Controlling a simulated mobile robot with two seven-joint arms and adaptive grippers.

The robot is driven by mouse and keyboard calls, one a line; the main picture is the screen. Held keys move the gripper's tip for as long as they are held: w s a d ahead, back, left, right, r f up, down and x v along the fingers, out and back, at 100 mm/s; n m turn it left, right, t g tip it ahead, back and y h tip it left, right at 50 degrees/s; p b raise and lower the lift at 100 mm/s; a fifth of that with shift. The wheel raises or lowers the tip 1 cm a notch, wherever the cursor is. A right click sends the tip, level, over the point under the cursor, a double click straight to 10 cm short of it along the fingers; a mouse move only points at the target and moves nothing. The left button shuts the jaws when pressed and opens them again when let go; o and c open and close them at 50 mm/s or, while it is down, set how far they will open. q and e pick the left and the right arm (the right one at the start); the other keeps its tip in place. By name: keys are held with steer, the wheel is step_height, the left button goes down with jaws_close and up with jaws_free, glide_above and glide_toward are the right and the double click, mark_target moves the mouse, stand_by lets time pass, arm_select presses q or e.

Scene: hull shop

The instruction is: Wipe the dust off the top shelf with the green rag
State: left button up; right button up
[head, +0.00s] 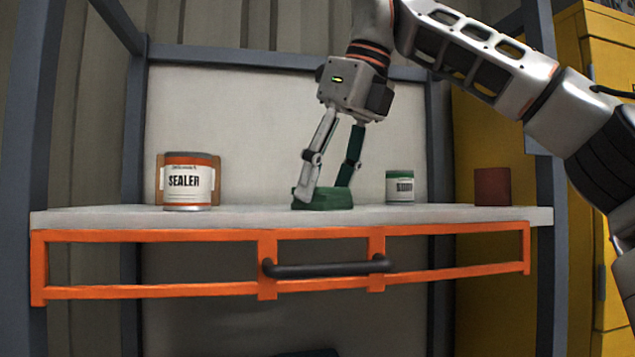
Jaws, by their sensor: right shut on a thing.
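The top shelf (110,215) is a pale board seen nearly edge-on, at about eye height. The green rag (322,200) is a bunched pad resting on or just over the board, a little right of its middle. My right gripper (325,190) points down from above and is shut on the green rag. Dust on the board cannot be made out from this low angle. My left gripper is not in view.
A sealer can (187,182) stands left on the shelf, with a tan item (160,180) partly behind it. A small green-and-white can (400,186) and a dark red block (492,186) stand right. An orange frame with a black handle (325,268) hangs below the front edge. Grey posts (133,130) flank the shelf.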

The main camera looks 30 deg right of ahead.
steer(key=shift+s+d, duration=0.25)
steer(key=shift+d, duration=0.65)
steer(key=shift+s+d, duration=0.2)
steer(key=shift+d, duration=0.7)
steer(key=shift+s+d+f, duration=0.1)
steer(key=shift+s+d, duration=0.1)
steer(key=shift+d, duration=0.6)
steer(key=shift+s+d+f, duration=0.1)
steer(key=shift+s+d, duration=0.1)
steer(key=shift+d, duration=0.6)
steer(key=shift+r, duration=0.1)
steer(key=shift+w+d+r, duration=0.1)
steer(key=shift+r, duration=2.9)
step_height(320, 180, up, 3)
steer(key=shift+r, duration=0.1)
